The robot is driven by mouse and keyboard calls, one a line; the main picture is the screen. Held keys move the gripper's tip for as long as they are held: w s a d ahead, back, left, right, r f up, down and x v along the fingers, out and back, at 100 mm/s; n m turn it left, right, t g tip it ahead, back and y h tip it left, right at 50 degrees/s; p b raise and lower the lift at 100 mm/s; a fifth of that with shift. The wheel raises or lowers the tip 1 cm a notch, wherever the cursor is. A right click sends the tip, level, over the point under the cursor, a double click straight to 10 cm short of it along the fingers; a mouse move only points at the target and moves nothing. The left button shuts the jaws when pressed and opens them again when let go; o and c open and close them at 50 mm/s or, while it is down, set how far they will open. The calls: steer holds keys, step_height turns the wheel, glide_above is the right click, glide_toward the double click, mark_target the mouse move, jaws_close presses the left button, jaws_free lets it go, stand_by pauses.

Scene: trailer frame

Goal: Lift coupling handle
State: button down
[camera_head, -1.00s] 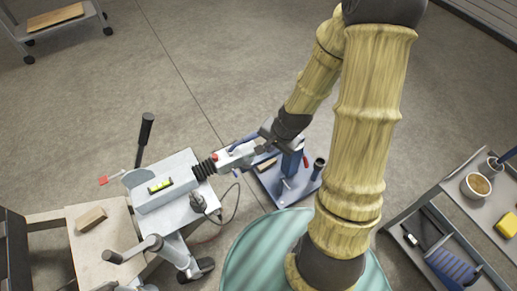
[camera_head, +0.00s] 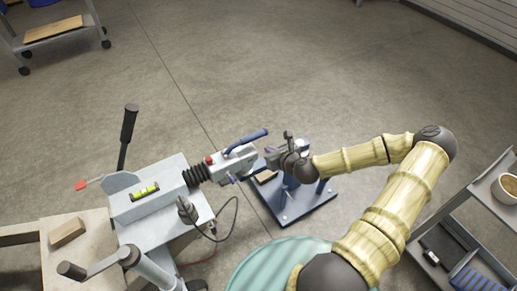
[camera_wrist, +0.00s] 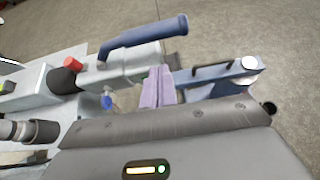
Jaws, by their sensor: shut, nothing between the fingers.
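The coupling handle (camera_head: 247,141) is a dark blue lever on top of the grey coupling head (camera_head: 228,163). It slants up to the right, with its free end clear above the head. In the wrist view the handle (camera_wrist: 145,35) also runs up and right over the coupling body (camera_wrist: 118,68). My gripper (camera_head: 270,158) is at the coupling's front end, just below and right of the handle's free end. Its two purplish fingers (camera_wrist: 158,88) are together with nothing between them, apart from the handle. Whether they touch the coupling I cannot tell.
A blue stand (camera_head: 290,208) with a flat base is under my gripper. Behind the coupling are a black bellows (camera_head: 195,176) and the grey drawbar box with a spirit level (camera_head: 145,191). A cable (camera_head: 232,220) hangs beside it. Open floor lies beyond.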

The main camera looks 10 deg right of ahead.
mark_target(246, 143)
steer(key=shift+w, duration=0.1)
steer(key=b+x, duration=0.2)
steer(key=x, duration=0.7)
steer(key=shift+w+f, duration=0.25)
steer(key=shift+w, duration=0.05)
